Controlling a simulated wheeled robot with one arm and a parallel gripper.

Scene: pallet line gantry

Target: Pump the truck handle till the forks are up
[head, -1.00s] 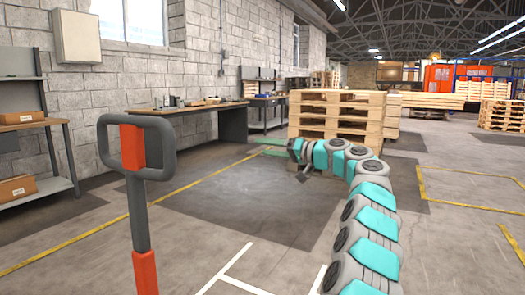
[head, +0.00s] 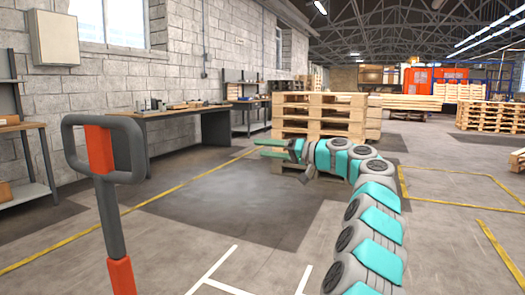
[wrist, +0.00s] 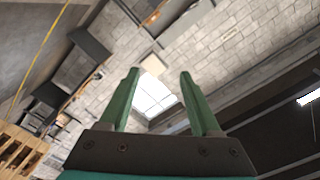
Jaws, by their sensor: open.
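The truck handle stands at the left of the head view, leaning slightly left. It has a grey loop (head: 134,150) with a red centre piece (head: 99,149), on a grey shaft with a red lower section (head: 122,276). The truck's body and forks are out of view. My gripper (head: 260,147) is stretched out ahead, to the right of the handle and apart from it. In the wrist view my gripper (wrist: 160,74) shows two green fingers spread apart with nothing between them. The handle is not visible there.
A workbench (head: 168,112) stands along the block wall, with a shelf unit (head: 30,190) at the left edge. Stacked wooden pallets (head: 325,99) stand beyond my gripper. The floor between is open, with yellow and white lines.

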